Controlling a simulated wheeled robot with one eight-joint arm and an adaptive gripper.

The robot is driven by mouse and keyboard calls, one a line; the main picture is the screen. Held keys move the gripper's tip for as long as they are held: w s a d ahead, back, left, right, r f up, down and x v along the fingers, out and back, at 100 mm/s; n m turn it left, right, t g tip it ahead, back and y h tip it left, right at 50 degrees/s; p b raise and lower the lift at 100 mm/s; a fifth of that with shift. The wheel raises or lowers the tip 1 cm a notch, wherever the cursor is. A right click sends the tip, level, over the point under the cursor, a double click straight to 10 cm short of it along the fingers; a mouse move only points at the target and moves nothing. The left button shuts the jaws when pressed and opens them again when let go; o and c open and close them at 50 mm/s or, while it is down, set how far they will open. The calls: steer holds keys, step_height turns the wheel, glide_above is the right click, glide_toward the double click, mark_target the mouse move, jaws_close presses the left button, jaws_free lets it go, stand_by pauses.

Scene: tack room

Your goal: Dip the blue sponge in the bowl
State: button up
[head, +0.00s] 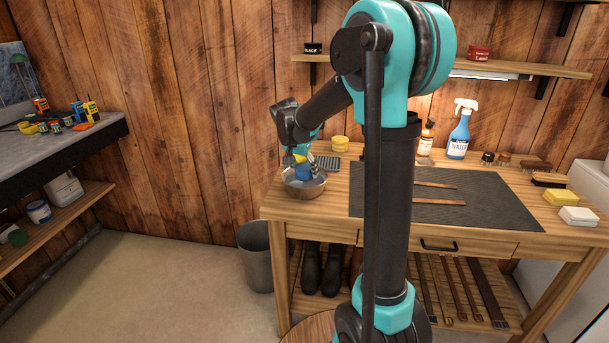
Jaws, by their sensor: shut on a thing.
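The metal bowl (304,192) stands on the left end of the wooden workbench. The blue sponge (305,173) is at the bowl, its lower part within the rim as seen from here. My gripper (303,162) points down over the bowl and is shut on the blue sponge. The fingers are small in this view and partly blend with the sponge. I cannot tell whether the sponge touches the bowl's bottom or any liquid.
A dark mat (480,210) with two leather straps covers the bench middle. A blue spray bottle (460,135) stands behind it. A yellow sponge (560,198) and a white sponge (578,216) lie at right. A grey bin (256,262) stands left of the bench.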

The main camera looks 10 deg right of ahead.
steer(key=shift+r, duration=4.85)
